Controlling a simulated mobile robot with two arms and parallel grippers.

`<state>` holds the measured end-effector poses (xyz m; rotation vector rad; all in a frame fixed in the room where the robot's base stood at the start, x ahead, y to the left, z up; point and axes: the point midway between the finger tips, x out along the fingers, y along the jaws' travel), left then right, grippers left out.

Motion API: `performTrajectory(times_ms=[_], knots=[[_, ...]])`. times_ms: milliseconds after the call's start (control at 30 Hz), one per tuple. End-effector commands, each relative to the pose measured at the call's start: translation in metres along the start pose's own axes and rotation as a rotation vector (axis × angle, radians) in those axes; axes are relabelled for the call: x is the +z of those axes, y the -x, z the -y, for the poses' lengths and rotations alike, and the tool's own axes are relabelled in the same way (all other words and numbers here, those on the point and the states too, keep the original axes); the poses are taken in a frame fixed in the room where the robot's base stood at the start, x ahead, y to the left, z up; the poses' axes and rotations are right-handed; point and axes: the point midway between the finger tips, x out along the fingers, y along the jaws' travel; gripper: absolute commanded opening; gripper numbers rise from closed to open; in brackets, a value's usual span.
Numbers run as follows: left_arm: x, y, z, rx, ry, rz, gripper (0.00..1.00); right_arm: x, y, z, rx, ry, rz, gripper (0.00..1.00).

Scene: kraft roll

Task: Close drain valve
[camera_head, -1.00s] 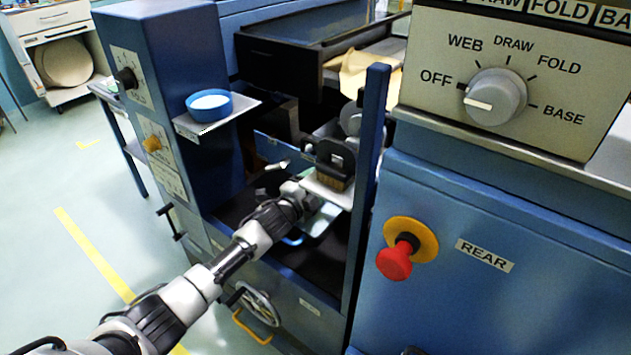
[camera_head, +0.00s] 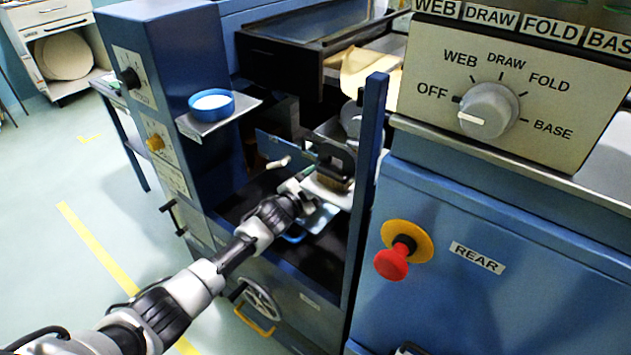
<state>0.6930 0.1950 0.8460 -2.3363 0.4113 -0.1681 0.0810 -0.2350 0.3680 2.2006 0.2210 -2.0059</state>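My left arm reaches in from the lower left, and its gripper (camera_head: 308,190) is inside the open bay of the blue machine. It is close to a brown-bristled brush with a dark handle (camera_head: 334,167) and a pale plate. The fingertips are small and partly lost against these parts, so I cannot tell whether they are open or touching anything. No part is labelled as a drain valve. A small white-tipped lever (camera_head: 278,163) sticks out in the bay, and a grey handwheel (camera_head: 262,299) sits low on the front. My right gripper is not in view.
A blue bowl (camera_head: 212,104) with white contents stands on a small shelf left of the bay. A blue post (camera_head: 370,150) bounds the bay's right side. A red stop button (camera_head: 391,263) and a selector dial (camera_head: 487,111) are at right. Open floor lies at left.

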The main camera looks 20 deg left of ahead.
Motion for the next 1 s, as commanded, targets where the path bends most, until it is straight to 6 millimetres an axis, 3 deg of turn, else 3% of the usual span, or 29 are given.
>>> performTrajectory(times_ms=[333,367,500,800,1000], knots=[[0.001,0.000,-0.001,0.001,0.010,0.002,0.36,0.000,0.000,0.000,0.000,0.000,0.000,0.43],[0.001,0.000,-0.001,0.001,0.010,0.002,0.64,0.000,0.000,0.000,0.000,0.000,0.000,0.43],[0.001,0.000,-0.001,0.001,0.008,0.001,0.85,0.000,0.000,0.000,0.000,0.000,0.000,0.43],[0.000,0.002,0.000,0.000,0.006,0.001,0.85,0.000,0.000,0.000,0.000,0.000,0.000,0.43],[0.001,0.025,-0.001,0.002,0.006,0.001,0.85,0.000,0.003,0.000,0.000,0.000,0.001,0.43]])
